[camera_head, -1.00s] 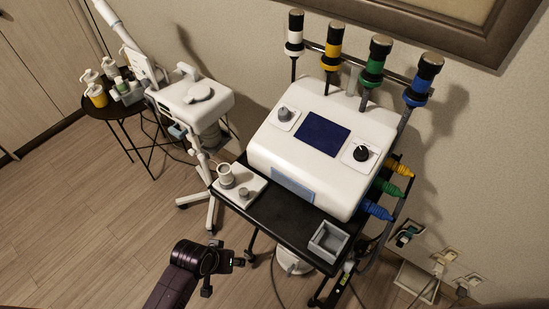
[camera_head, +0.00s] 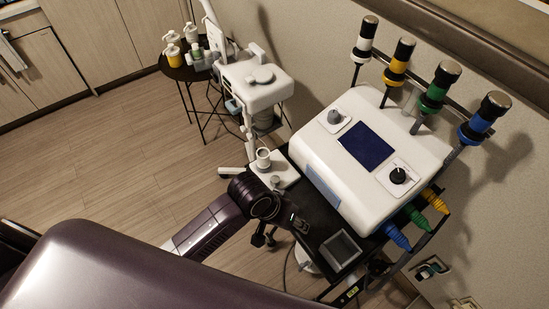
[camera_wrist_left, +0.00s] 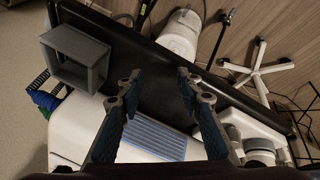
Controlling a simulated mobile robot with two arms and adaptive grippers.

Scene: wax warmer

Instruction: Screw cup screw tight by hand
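A pale cup (camera_head: 263,158) stands on a white plate (camera_head: 290,172) at the left end of the black cart shelf. A small grey knob-like piece (camera_head: 275,181), possibly the cup screw, is beside it, partly close behind my wrist. In the left wrist view the white plate (camera_wrist_left: 244,119) is at the lower right, with round grey parts (camera_wrist_left: 260,150) on it. My left gripper (camera_wrist_left: 157,85) is open and empty above the black shelf, to the left of the plate in that view. In the head view my left arm mostly hides it. My right gripper is not in view.
A white machine (camera_head: 362,190) with a blue screen fills the back of the cart. An open grey box (camera_head: 340,250) sits at the shelf's right end. The black shelf (camera_wrist_left: 155,65) is bare between box and plate. A white stand (camera_head: 262,92) is behind.

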